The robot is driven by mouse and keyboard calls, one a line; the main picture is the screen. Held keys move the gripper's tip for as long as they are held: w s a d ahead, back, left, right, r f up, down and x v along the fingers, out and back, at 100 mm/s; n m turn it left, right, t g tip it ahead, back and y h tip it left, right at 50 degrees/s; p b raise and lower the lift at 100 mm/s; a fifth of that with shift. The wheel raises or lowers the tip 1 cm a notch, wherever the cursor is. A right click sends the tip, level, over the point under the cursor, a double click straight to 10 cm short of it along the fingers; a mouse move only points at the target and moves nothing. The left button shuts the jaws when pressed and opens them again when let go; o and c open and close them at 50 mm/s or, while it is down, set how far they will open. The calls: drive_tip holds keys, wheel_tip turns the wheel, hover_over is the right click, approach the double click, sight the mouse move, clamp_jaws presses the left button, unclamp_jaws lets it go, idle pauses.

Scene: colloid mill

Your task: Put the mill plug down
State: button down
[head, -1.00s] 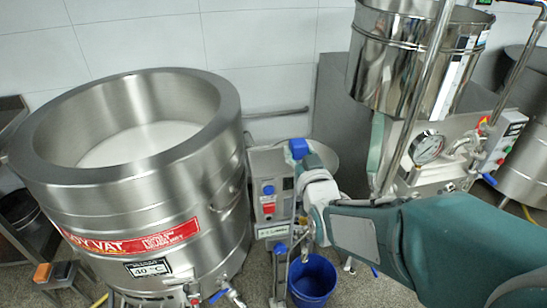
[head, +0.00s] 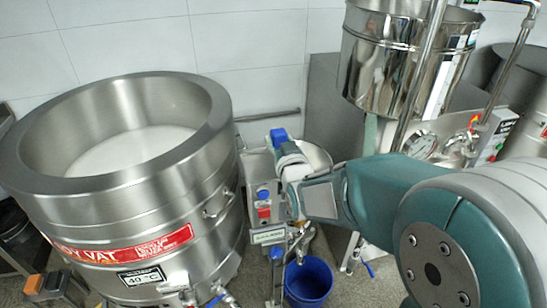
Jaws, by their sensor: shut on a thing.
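The colloid mill's control box (head: 264,226), with blue and red buttons, is just below and left of the gripper.
A large steel vat (head: 130,215) holding white liquid stands at the left. A blue bucket (head: 309,283) is on the floor below a metal spout (head: 304,243).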

drive_tip(key=w+f, duration=0.1)
drive_tip(key=w+a+f, duration=0.1)
drive_tip(key=f, duration=0.1)
drive_tip(key=w+f, duration=0.2)
drive_tip(key=shift+a+f, duration=0.15)
drive_tip(key=shift+f, duration=0.05)
wheel_tip(320, 180, down, 3)
drive_tip(key=shift+w+f, duration=0.1)
drive_tip(key=shift+f, duration=0.65)
